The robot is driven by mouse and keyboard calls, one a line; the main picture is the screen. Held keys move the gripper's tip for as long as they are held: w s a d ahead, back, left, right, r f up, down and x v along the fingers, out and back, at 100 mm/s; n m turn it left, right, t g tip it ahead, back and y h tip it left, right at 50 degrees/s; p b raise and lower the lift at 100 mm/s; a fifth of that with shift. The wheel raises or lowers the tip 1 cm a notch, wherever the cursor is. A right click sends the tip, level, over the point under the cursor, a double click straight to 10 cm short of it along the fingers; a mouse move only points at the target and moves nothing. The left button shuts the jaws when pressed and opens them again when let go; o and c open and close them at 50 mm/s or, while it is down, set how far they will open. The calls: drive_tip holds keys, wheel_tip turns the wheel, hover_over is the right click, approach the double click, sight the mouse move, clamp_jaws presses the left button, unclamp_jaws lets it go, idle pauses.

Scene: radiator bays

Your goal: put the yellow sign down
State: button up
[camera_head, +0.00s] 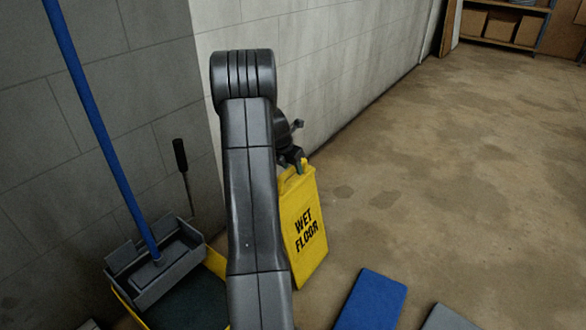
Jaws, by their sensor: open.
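The yellow sign (311,238), marked "WET FLOOR", stands upright on the concrete floor right of my arm. My arm hides its left side. My gripper (301,163) is at the sign's top edge, partly hidden behind my arm. Its jaws are open. I cannot tell whether a finger still touches the sign's top.
A yellow mop bucket (215,262) with a grey wringer (155,272) and a blue mop handle (100,125) stands at left by the wall. A blue mat (371,301) and a grey one (449,318) lie in front. Shelves with boxes (500,27) are far back. The floor at right is clear.

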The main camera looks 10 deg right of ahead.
drive_tip(key=p+v, duration=0.3)
drive_tip(key=v, duration=0.6)
drive_tip(key=shift+a+r, duration=0.1)
drive_tip(key=shift+r, duration=0.1)
drive_tip(key=b+x, duration=0.5)
drive_tip(key=x, duration=0.7)
drive_tip(key=shift+f, duration=0.4)
wheel_tip(320, 180, up, 4)
drive_tip(key=shift+f+p, duration=0.1)
drive_tip(key=shift+p, duration=0.85)
drive_tip(key=shift+r+p, duration=0.3)
drive_tip(key=shift+r, duration=0.4)
